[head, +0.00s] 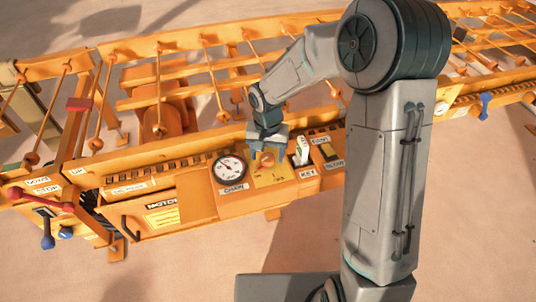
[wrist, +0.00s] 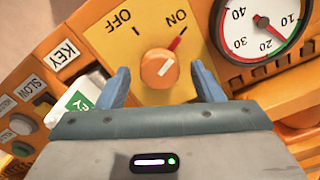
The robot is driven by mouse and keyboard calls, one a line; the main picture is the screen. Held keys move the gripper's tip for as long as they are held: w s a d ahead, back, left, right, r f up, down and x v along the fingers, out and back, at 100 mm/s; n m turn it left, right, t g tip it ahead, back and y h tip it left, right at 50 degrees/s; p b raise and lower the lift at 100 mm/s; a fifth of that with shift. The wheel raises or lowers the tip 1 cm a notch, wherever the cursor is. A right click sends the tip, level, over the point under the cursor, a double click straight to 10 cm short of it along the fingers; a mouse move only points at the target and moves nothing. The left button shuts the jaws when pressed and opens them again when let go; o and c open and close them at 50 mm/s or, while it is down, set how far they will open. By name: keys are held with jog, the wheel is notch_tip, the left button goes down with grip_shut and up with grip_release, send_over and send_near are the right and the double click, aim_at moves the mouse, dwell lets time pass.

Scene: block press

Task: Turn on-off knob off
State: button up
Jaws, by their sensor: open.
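The on-off knob (wrist: 158,72) is a round orange knob on a yellow plate (wrist: 108,48). The plate reads OFF on the left and ON on the right in the wrist view. In the head view the knob (head: 267,160) shows just below my gripper (head: 268,146). In the wrist view my gripper (wrist: 160,67) is open, its two blue fingers on either side of the knob with visible gaps. I cannot tell how deep the fingertips reach.
A round dial (wrist: 264,28), labelled CHAIN in the head view, sits beside the plate. A KEY label (wrist: 64,55) and a white-and-green key piece (wrist: 77,107) are on the other side, close to one finger. A SLOW switch (head: 329,152) lies farther along the orange panel.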

jog(key=shift+f, duration=0.15)
jog(key=c, duration=1)
jog(key=shift+n, duration=0.4)
jog(key=shift+n+p, duration=0.6)
jog(key=shift+n, duration=0.5)
jog(key=n+p, duration=0.1)
jog(key=n, duration=0.3)
jog(key=shift+p, duration=0.4)
jog(key=n+p, duration=0.2)
jog(key=n, duration=0.4)
jog(key=shift+n+p, duration=0.3)
jog(key=shift+n, duration=0.1)
